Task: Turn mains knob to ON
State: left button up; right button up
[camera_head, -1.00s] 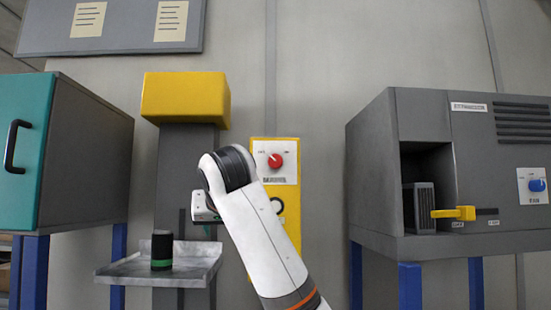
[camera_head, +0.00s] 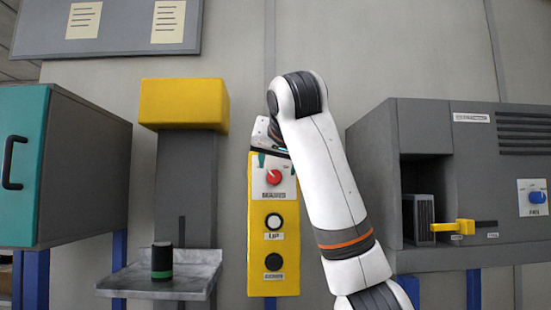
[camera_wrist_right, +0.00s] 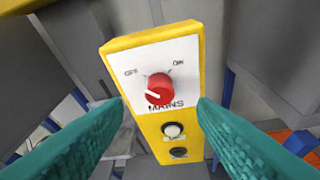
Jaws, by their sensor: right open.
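The red mains knob (camera_head: 273,177) sits on a white plate at the top of a yellow control panel (camera_head: 253,235). In the right wrist view the knob (camera_wrist_right: 159,89) shows OFF and ON marks above it, and its white pointer line points to the lower left side, toward the OFF side. My right gripper (camera_head: 270,160) is just above the knob in the head view, partly hidden by its own wrist. In the right wrist view its teal fingers (camera_wrist_right: 160,118) are open, one on each side of the panel, with nothing between them touching the knob. My left gripper is not in view.
Below the knob are a white UP button (camera_head: 274,221) and a black button (camera_head: 273,262). A yellow-topped column (camera_head: 184,104) with a tray (camera_head: 120,283) holding a dark cylinder (camera_head: 162,260) stands left. A grey machine (camera_head: 372,180) with a yellow lever (camera_head: 455,227) stands right.

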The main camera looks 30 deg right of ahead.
aim_at(275, 176)
jog(key=p+x, duration=0.1)
jog(key=x, duration=0.3)
jog(key=shift+w+d+p, duration=0.15)
jog(key=shift+w+p, duration=0.05)
jog(key=shift+p, duration=0.2)
jog(key=shift+w+d+f, duration=0.15)
jog(key=shift+w+f, duration=0.2)
jog(key=shift+w, duration=0.1)
